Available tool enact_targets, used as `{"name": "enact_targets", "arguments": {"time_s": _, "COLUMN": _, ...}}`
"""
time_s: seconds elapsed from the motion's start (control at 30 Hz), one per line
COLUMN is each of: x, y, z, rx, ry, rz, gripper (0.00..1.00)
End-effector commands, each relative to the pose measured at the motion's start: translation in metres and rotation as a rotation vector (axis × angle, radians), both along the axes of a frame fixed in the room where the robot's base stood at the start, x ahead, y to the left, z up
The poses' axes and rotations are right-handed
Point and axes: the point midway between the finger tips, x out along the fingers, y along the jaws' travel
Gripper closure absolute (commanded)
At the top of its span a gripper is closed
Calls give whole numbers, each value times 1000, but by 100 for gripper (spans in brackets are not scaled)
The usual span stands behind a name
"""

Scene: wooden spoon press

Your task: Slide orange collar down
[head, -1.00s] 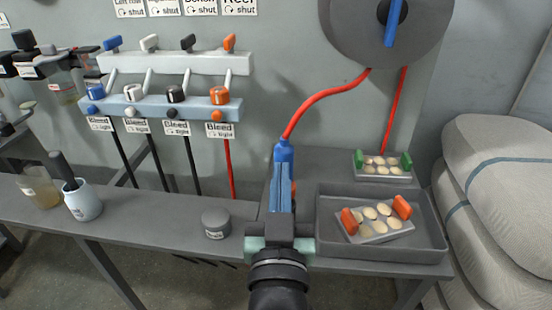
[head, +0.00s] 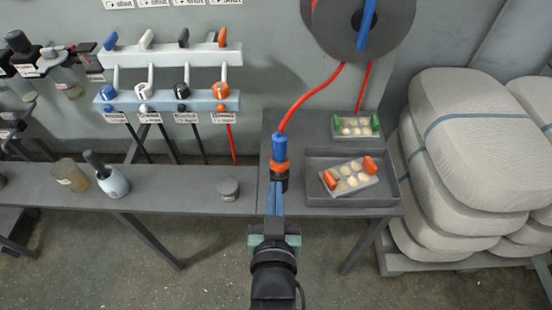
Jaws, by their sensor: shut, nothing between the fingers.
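The orange collar (head: 280,166) sits around the lower part of an upright blue fitting (head: 279,146), with a dark piece (head: 282,183) just below it. A red hose (head: 304,103) runs from the fitting's top. My gripper (head: 276,190) comes up from the bottom centre, its long blue fingers shut and empty. The fingertips appear just below the collar in the picture, overlapping the dark piece. I cannot tell whether they touch it.
A grey tray (head: 394,190) right of the fitting holds a plate with orange ends (head: 349,177). A green-ended plate (head: 356,127) lies behind it. A round grey tin (head: 229,189) stands left. A valve rack (head: 170,101) is on the wall; stacked sacks (head: 487,125) stand right.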

Motion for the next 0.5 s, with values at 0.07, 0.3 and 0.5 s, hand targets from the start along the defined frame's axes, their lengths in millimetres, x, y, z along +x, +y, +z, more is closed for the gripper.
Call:
{"name": "enact_targets", "arguments": {"time_s": 0.07, "x": -1, "y": 0, "z": 0, "rx": 0, "ry": 5, "rz": 0, "gripper": 100}}
{"name": "enact_targets", "arguments": {"time_s": 0.3, "x": -1, "y": 0, "z": -1, "rx": 0, "ry": 5, "rz": 0, "gripper": 100}}
{"name": "enact_targets", "arguments": {"time_s": 0.5, "x": 3, "y": 0, "z": -2, "rx": 0, "ry": 4, "rz": 0, "gripper": 100}}
